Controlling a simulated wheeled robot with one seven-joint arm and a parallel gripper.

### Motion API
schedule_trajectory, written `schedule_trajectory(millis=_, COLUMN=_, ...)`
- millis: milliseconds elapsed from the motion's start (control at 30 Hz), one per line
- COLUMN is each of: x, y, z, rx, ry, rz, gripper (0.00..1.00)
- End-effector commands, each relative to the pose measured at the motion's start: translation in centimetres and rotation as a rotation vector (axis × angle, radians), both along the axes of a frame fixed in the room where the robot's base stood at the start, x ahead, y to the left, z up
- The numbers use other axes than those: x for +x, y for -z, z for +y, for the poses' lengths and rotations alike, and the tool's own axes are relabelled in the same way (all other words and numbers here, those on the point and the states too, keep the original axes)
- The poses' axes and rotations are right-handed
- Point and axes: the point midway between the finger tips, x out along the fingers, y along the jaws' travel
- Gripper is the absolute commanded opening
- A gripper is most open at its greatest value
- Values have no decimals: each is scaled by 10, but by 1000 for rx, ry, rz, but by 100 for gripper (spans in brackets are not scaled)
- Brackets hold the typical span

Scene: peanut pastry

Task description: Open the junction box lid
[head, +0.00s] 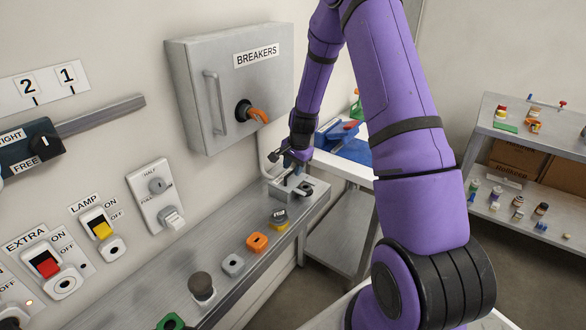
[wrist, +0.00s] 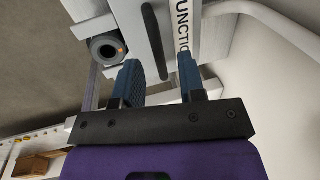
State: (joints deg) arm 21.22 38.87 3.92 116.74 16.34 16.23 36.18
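The junction box (head: 283,193) is a small grey metal box at the far end of the metal shelf. In the wrist view its grey top (wrist: 168,50) carries a black oblong strip (wrist: 153,32) and a white label (wrist: 183,28) of which "UNCTIO" can be read. The lid looks shut, though my arm partly covers it. My gripper (head: 288,168) is directly over the box, pointing down. In the wrist view its two blue fingers (wrist: 160,78) are apart with nothing visibly held between them. I cannot tell whether they touch the lid.
A round dark socket (wrist: 106,48) sits beside the lid. A grey breakers cabinet (head: 235,85) hangs on the wall above left. A curved pale pipe (wrist: 275,25) runs close to the box. Coloured pieces, including an orange one (head: 256,242), line the shelf (head: 235,285) nearer me.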

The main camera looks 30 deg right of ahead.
Motion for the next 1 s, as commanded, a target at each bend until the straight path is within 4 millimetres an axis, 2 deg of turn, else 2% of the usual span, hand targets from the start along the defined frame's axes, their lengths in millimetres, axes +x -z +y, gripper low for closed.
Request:
schedule_trajectory(millis=133, x=1, y=8, z=0, rx=0, ry=0, rz=0, gripper=37)
schedule_trajectory(millis=400, x=2, y=9, z=1, rx=0, ry=0, rz=0, gripper=37)
schedule_trajectory(millis=433, x=2, y=9, z=1, rx=0, ry=0, rz=0, gripper=35)
schedule_trajectory(millis=500, x=2, y=9, z=1, rx=0, ry=0, rz=0, gripper=19)
schedule_trajectory(millis=600, x=2, y=9, z=1, rx=0, ry=0, rz=0, gripper=0)
schedule_trajectory(millis=1000, x=4, y=6, z=2, rx=0, ry=-1, rz=-1, gripper=0)
